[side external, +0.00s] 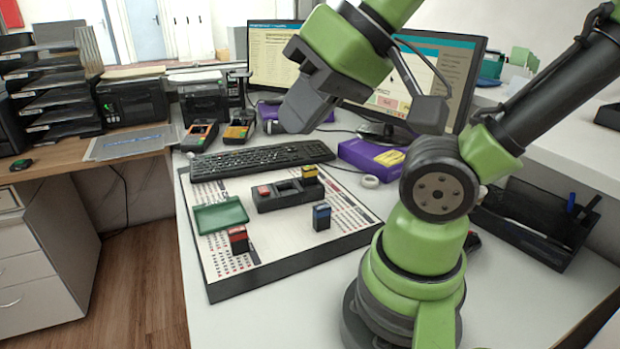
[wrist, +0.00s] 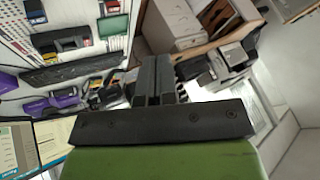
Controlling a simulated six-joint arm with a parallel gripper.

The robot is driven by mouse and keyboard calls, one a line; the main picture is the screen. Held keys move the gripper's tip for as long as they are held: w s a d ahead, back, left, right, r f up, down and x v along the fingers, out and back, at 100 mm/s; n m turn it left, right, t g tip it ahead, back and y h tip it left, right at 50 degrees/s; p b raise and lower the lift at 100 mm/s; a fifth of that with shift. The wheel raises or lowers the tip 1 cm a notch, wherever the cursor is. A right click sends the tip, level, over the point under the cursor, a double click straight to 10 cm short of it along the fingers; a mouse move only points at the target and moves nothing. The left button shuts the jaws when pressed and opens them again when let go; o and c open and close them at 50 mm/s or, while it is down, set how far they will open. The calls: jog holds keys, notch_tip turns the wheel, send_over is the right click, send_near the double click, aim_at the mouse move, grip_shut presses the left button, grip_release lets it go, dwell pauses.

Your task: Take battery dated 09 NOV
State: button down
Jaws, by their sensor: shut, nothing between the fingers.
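My gripper (side external: 290,122) is shut and empty, raised above the counter behind the keyboard; its fingers also show in the wrist view (wrist: 152,82). A dark battery with a blue top (side external: 321,216) stands upright on the printed board. A dark battery with a red top (side external: 238,240) stands in front of the green tray (side external: 222,222). A black holder (side external: 284,200) bears a yellow-topped battery (side external: 309,173) at its right end and a low red-topped piece (side external: 264,191) at its left. The holder (wrist: 62,40) and tray (wrist: 112,25) also show in the wrist view. No date is legible.
The printed board (side external: 275,250) lies on the white counter. A keyboard (side external: 262,160) lies behind it, and a purple box (side external: 370,157) is at the right. Monitors (side external: 270,60) and card terminals (side external: 199,135) stand farther back.

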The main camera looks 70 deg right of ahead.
jog(key=c, duration=0.9)
grip_release()
